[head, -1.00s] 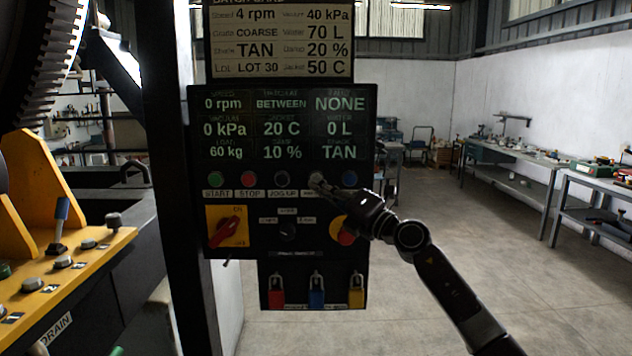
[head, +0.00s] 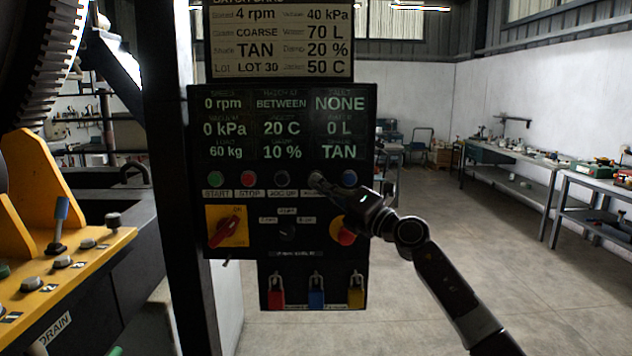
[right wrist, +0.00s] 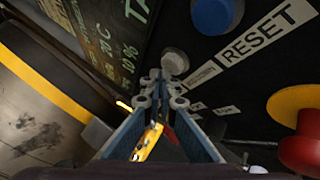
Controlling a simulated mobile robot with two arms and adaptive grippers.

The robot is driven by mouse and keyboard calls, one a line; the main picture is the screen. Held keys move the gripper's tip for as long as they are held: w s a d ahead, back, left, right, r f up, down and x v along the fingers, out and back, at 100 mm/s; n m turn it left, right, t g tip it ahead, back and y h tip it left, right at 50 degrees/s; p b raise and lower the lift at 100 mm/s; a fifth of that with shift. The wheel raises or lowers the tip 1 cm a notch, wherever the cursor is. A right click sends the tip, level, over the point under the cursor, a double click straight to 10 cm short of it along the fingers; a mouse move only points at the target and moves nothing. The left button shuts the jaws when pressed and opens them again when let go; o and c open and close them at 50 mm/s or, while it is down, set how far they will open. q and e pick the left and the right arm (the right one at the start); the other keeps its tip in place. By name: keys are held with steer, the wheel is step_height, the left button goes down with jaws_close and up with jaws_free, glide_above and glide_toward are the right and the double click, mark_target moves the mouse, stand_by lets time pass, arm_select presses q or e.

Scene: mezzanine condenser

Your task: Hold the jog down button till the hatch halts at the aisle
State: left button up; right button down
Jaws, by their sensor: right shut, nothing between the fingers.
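The control panel (head: 200,130) stands in the middle of the head view. The pale grey jog down button (head: 316,178) is in its button row, between the dark jog up button (head: 282,179) and a blue button (head: 349,178). My right gripper (head: 322,186) is shut and empty, its tips at the grey button and covering part of its label. In the right wrist view the grey button (right wrist: 175,62) is just beyond the fingertips (right wrist: 160,82); I cannot tell whether they touch it. The display (head: 282,104) reads BETWEEN. My left gripper is out of view.
A red emergency knob (head: 345,233) on yellow sits close under my right gripper. A red rotary switch (head: 228,228) and several padlocks (head: 316,290) are lower on the panel. A yellow lever console (head: 75,262) is at left. Open floor (head: 420,215) lies right.

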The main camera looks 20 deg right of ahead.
steer(key=shift+w+d+b, duration=0.1)
steer(key=shift+w+b, duration=0.2)
steer(key=shift+w, duration=0.1)
stand_by(2.9)
steer(key=shift+s+a+p, duration=0.25)
steer(key=shift+s+p, duration=0.6)
steer(key=shift+p, duration=0.3)
steer(key=shift+f, duration=0.1)
